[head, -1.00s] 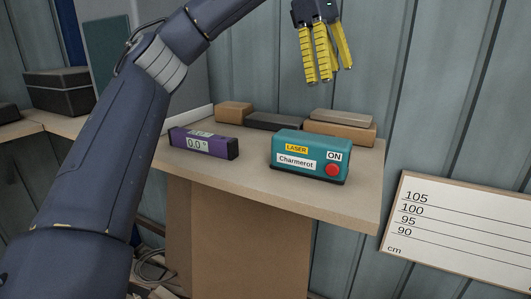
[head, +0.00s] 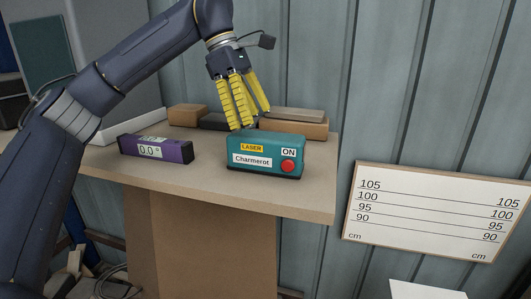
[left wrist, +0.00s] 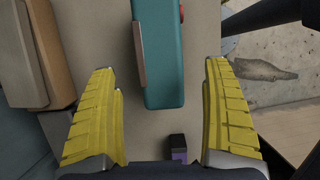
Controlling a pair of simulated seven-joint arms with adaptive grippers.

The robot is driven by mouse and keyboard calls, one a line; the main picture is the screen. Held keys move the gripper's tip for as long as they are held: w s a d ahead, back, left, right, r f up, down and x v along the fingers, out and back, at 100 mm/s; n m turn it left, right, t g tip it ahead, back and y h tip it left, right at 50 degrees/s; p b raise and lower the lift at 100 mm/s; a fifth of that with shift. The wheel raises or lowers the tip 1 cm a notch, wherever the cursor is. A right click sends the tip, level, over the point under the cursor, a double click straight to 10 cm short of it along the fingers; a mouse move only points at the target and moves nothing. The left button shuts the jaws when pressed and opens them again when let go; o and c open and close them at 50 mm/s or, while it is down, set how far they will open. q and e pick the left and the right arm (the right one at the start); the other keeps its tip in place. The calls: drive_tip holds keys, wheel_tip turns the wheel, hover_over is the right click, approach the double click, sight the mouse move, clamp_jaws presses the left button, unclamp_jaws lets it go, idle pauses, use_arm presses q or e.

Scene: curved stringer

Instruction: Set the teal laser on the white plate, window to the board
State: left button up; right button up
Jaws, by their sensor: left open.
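The teal laser (head: 265,156) stands on the wooden bench top, its labelled side with the red button facing the camera. It also shows in the left wrist view (left wrist: 163,55), ahead of and between the fingers. My left gripper (head: 248,113) is open just above and behind the laser, yellow fingers pointing down; in the left wrist view (left wrist: 160,110) its fingers are spread and empty. A white plate-like surface (head: 428,290) shows at the bottom right, mostly cut off. The white board (head: 432,212) with lines from 90 to 105 leans by the wall at right. The laser's window cannot be made out. My right gripper is not in view.
A purple level (head: 155,150) reading 0.0° lies left of the laser on the bench (head: 215,185). Several brown and dark blocks (head: 295,128) sit behind it, close to the gripper. Bare bench top lies in front of the laser.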

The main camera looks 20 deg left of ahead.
sight(266, 150)
use_arm(q)
drive_tip(key=shift+x, duration=3.85)
drive_tip(key=shift+d+f, duration=0.15)
drive_tip(key=shift+f, duration=0.05)
drive_tip(key=shift+f, duration=0.25)
drive_tip(key=shift+c, duration=0.3)
drive_tip(key=c, duration=1.6)
drive_tip(key=shift+r, duration=0.15)
